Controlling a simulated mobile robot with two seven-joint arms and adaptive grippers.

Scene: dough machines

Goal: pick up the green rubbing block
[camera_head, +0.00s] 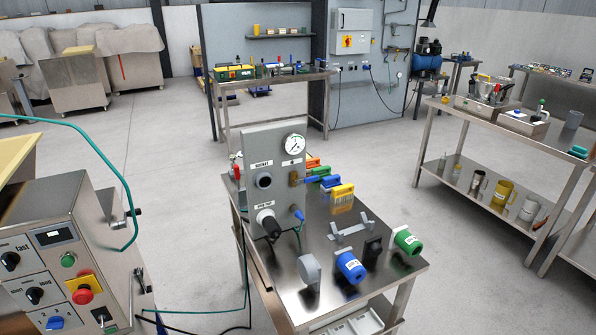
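No gripper of mine shows in the head view. A green block-like piece (407,241) with a rounded side and a white label lies at the right edge of the small steel table (392,284). A similar blue piece (350,267) with a label lies to its left, with a black upright piece (372,250) between them. Another small green item (579,152) lies on the right-hand bench. I cannot tell for certain from shape alone which green item is the rubbing block.
A grey panel with a gauge (275,180) stands at the table's back left, beside several coloured brushes (342,197). A grey bracket (349,231) and grey rounded piece (309,271) also stand there. A control machine (70,265) fills the left. Floor (440,225) is clear between table and right bench (498,121).

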